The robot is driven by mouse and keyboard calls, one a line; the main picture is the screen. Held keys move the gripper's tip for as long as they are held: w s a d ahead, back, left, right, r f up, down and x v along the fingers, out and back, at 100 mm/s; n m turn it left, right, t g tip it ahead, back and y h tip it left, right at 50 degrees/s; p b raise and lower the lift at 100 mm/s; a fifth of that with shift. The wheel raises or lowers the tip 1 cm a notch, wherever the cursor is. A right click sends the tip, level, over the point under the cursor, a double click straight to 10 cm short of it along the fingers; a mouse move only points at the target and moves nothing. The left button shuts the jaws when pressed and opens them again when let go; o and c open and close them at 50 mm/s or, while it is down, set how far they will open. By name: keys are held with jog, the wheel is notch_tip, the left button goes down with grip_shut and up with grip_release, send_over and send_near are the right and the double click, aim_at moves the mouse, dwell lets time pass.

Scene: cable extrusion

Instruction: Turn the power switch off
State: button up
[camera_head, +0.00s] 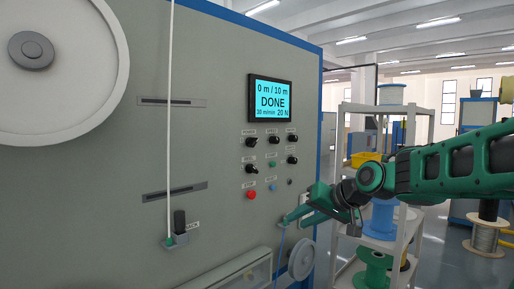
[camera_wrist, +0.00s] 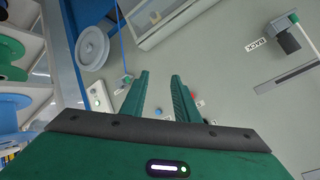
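The grey machine front (camera_head: 220,120) carries a control panel with several black rotary knobs, a green button (camera_head: 272,164) and a red button (camera_head: 251,195). My gripper (camera_head: 292,211) is in front of the panel's lower right, below the knobs and right of the red button. In the wrist view its two green fingers (camera_wrist: 159,76) are apart with nothing between them. The red button (camera_wrist: 197,104) shows just right of the right finger there; the knobs are mostly hidden behind the gripper.
A lit display (camera_head: 270,98) reads "DONE". A lever marked "BACK" (camera_head: 180,224) is at lower left, beside a white cable (camera_head: 169,120). A small grey wheel (camera_head: 301,259) and a blue cable are below my gripper. A spool rack (camera_head: 345,140) stands at right.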

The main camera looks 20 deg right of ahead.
jog(key=w+r+t+y, duration=0.2)
jog(key=w+r+t, duration=0.3)
jog(key=r, duration=0.6)
jog(key=t+y, duration=0.2)
send_near(256, 143)
jog(key=x, duration=0.8)
jog(key=shift+w+a, duration=0.1)
jog(key=shift+w, duration=0.15)
grip_shut()
